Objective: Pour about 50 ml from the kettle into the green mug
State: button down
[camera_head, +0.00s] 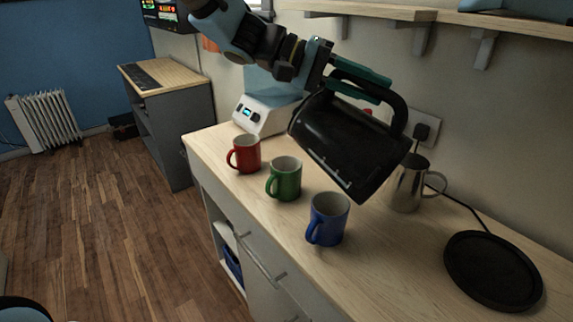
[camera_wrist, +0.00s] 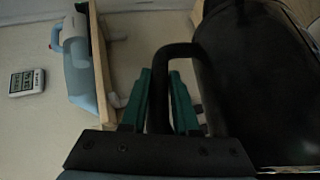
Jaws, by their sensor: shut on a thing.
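The black kettle (camera_head: 345,145) is tilted over in the air above the counter, behind and above the mugs. My gripper (camera_head: 368,86) is shut on its handle (camera_head: 398,112). The wrist view shows the handle (camera_wrist: 160,90) between the green fingers (camera_wrist: 165,105), with the dark kettle body (camera_wrist: 255,80) to the right. The green mug (camera_head: 284,179) stands upright on the counter, between the red mug (camera_head: 245,154) and the blue mug (camera_head: 328,219). The kettle is to the upper right of the green mug. No stream of liquid shows. The mugs' contents cannot be made out.
A steel jug (camera_head: 408,184) stands right of the kettle. A black round base (camera_head: 492,271) lies at the right, its cord near a wall socket (camera_head: 424,127). A white device with a display (camera_head: 258,116) stands behind the red mug. A wall shelf (camera_head: 450,16) hangs above.

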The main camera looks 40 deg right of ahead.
aim_at(352, 78)
jog(key=shift+w+f+g, duration=0.1)
jog(key=shift+w+g, duration=0.3)
jog(key=shift+w, duration=0.1)
jog(key=shift+w+a+n+g+h+b, duration=0.15)
jog(key=shift+w+b, duration=0.1)
jog(key=shift+w, duration=0.3)
jog(key=shift+w+a+n+g+h+b, duration=0.15)
jog(key=shift+w+b, duration=0.05)
jog(key=shift+w, duration=0.35)
jog(key=shift+s+d, duration=0.25)
jog(key=shift+s, duration=0.7)
jog(key=shift+w, duration=0.2)
jog(key=shift+w+a, duration=0.1)
jog(key=shift+w, duration=0.2)
